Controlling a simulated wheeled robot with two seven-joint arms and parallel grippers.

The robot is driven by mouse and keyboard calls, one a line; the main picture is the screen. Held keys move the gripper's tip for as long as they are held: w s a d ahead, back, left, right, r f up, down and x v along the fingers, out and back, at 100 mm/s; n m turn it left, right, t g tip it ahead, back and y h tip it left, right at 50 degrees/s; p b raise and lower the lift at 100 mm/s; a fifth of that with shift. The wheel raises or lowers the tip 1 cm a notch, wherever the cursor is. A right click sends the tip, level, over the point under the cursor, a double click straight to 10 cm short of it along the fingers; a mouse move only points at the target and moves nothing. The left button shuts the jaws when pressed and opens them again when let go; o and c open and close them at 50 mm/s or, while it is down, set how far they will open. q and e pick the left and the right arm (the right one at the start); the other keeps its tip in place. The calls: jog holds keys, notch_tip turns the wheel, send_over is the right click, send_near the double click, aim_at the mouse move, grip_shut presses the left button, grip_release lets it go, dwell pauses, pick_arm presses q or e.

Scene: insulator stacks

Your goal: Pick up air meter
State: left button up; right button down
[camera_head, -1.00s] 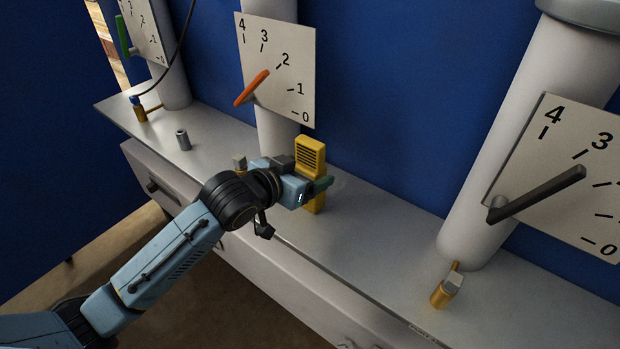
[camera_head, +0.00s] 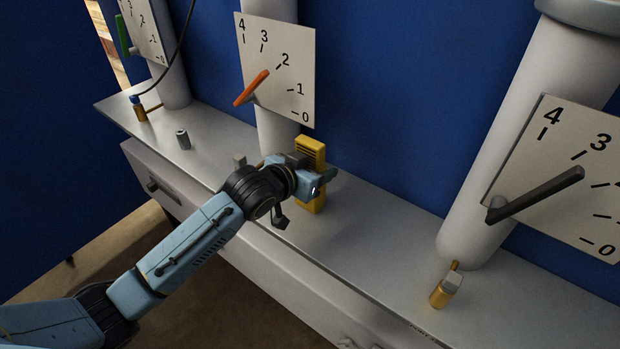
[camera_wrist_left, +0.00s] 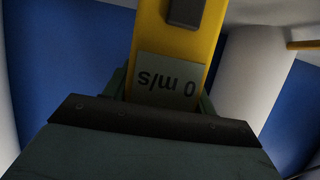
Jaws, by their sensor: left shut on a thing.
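The air meter (camera_head: 312,146) is a yellow upright box with a dark slotted grille at its top. It stands on or just above the grey shelf, right of the middle white column. My left gripper (camera_head: 316,182) is shut around its middle, and the hand hides part of it. In the left wrist view the yellow body of the air meter (camera_wrist_left: 147,40) is close up between the fingers. Its display (camera_wrist_left: 166,82) reads "0 m/s" upside down, with a dark button beyond it. My right gripper is not in view.
The metal shelf (camera_head: 370,238) is mostly bare. A brass fitting (camera_head: 440,293) is at right, another (camera_head: 138,108) at far left near a small grey cylinder (camera_head: 183,139). Dial plates (camera_head: 282,70) and white columns (camera_head: 530,120) rise behind.

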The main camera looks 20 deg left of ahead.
pick_arm(q)
jog(key=c, duration=0.3)
jog(key=shift+r, duration=0.15)
